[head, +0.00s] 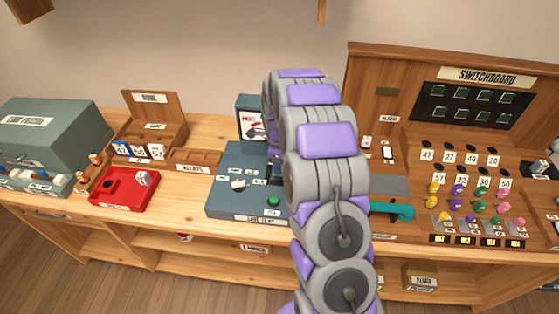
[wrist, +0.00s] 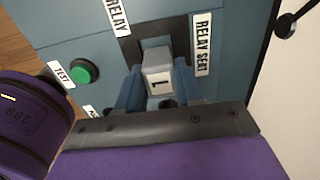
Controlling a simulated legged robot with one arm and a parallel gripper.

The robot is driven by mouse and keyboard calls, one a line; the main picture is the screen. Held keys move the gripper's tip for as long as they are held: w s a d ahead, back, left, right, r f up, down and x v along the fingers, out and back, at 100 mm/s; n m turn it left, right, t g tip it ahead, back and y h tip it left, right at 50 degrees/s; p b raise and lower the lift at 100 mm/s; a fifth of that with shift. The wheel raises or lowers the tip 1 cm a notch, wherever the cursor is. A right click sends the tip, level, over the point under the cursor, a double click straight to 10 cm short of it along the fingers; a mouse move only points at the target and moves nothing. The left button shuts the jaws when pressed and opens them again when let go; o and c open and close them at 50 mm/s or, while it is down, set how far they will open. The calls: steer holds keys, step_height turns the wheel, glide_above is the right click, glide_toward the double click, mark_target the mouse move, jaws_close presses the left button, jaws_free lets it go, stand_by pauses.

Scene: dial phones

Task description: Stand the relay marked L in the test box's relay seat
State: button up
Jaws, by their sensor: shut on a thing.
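In the wrist view my gripper (wrist: 158,78) is shut on a pale grey block-shaped relay (wrist: 156,58). A dark mark shows on its near face; I cannot tell for sure whether it is an L. The relay is at the dark relay seat (wrist: 127,50) on the blue-grey test box, between the RELAY and RELAY SEAT labels. I cannot tell whether its foot is fully down in the seat.
The test box has a green TEST button (wrist: 84,71). The switchboard (head: 480,88) and a teal handset (head: 395,210) are right of my arm.

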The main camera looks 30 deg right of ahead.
steer(key=shift+a+r, duration=0.1)
steer(key=shift+a, duration=0.35)
steer(key=shift+d, duration=0.75)
steer(key=shift+a, duration=0.35)
steer(key=shift+d+p, duration=0.15)
steer(key=shift+p, duration=0.35)
steer(key=shift+a, duration=0.3)
steer(key=shift+f, duration=0.75)
